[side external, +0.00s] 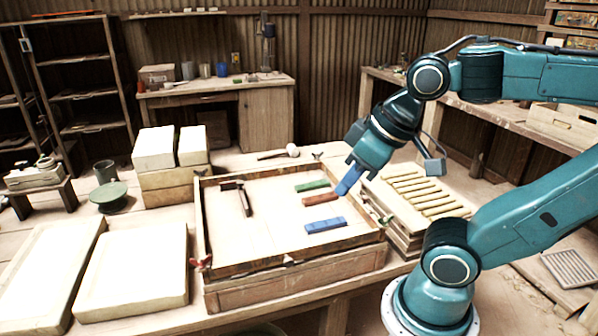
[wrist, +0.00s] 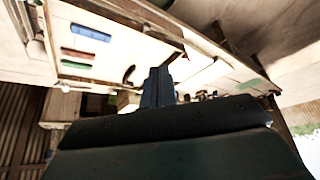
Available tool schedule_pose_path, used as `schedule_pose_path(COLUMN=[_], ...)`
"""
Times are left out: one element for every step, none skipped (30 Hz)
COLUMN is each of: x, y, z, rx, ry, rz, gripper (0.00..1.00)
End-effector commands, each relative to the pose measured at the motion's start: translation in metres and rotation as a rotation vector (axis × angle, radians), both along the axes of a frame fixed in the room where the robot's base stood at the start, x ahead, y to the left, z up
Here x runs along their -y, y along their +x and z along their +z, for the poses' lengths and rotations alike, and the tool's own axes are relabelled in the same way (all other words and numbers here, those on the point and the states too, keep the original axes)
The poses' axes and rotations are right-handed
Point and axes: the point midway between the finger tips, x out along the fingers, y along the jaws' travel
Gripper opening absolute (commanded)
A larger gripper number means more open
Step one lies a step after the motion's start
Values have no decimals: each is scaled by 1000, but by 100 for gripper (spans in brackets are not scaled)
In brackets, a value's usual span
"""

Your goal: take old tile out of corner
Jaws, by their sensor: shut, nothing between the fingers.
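A shallow wooden frame (side external: 296,262) on the bench holds loose pieces on its pale bed. A blue tile (side external: 325,225) lies near its front right, with a red-brown tile (side external: 320,199) and a green tile (side external: 312,186) behind it. A dark brown, T-shaped piece (side external: 244,201) lies near the back left corner; I cannot tell whether it is one piece or two. The wrist view also shows the blue (wrist: 90,32), red (wrist: 77,54) and green (wrist: 75,65) tiles. My gripper (side external: 347,183) is shut and empty, above the frame's right side, apart from the tiles.
A stack of boards with pale strips (side external: 420,193) stands right of the frame. Pale blocks (side external: 154,148) stand at its back left, and large slabs (side external: 134,268) lie to its left. A mallet (side external: 291,150) lies behind it. Clamps sit on the frame's edges.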

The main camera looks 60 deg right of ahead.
Motion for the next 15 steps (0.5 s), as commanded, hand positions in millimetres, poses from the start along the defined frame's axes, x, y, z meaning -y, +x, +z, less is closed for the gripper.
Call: schedule_pose_path(x=[0,0,0,0,0,0,0,0,0,0,0,0,0,0,0], y=[0,0,0,0,0,0,0,0,0,0,0,0,0,0,0], z=[0,0,0,0,0,0,0,0,0,0,0,0,0,0,0], rx=[0,0,0,0,0,0,0,0,0,0,0,0,0,0,-1], ry=[0,0,0,0,-1,-1,-1,-1,-1,-1,-1,-1,-1,-1,-1], rz=[0,0,0,0,0,0,0,0,0,0,0,0,0,0,0], gripper=[0,0,0,0,0,0,0,0,0,0,0,0,0,2,10])
